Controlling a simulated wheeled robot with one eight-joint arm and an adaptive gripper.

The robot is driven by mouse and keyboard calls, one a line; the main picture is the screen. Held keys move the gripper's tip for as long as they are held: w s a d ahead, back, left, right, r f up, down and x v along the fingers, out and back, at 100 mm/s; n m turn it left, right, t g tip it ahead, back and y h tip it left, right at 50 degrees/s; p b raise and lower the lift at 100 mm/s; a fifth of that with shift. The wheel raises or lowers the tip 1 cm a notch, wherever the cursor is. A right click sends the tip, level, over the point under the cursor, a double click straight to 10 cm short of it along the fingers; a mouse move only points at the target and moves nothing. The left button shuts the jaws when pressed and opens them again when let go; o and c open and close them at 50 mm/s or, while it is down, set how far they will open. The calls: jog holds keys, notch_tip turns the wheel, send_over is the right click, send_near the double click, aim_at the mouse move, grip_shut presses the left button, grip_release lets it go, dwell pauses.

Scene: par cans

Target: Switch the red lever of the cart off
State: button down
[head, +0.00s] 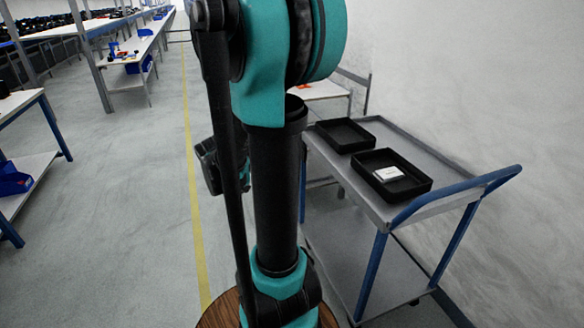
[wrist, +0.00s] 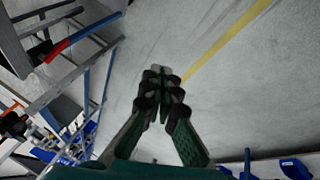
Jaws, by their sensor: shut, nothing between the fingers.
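A grey cart (head: 357,185) with blue handle and legs stands at the right in the head view. No red lever shows on it there. In the wrist view a short red bar (wrist: 57,51) lies at the upper left, in line with a blue bar, on grey framework; I cannot tell for sure that it is the lever. My gripper (wrist: 160,74) is in the middle of the wrist view, fingers together and empty, pointing over bare floor. It is apart from the red bar, to its right. In the head view my arm blocks the middle and the fingers cannot be made out.
Two black trays sit on the cart; the nearer tray (head: 418,184) holds a white box (head: 389,173). A white wall is right of the cart. Workbenches with blue bins (head: 13,179) stand at the left. The floor along the yellow line (head: 192,190) is clear.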

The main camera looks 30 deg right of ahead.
jog(key=w+d+f+n+g+h, duration=0.1)
jog(key=w+d+f+h, duration=0.15)
jog(key=w+d, duration=0.7)
jog(key=w+d+f+n+h, duration=0.15)
jog(key=w+d+h, duration=0.25)
jog(key=w+d, duration=0.55)
jog(key=w+d+f+n+g+h, duration=0.1)
jog(key=w+d+f+h, duration=0.5)
jog(key=w+d+f, duration=0.4)
notch_tip(320, 180, down, 4)
jog(key=shift+d+f+g+h, duration=0.2)
jog(key=shift+d+g+h, duration=0.15)
jog(key=shift+d, duration=0.4)
jog(key=s+d, duration=0.3)
jog(key=d, duration=0.6)
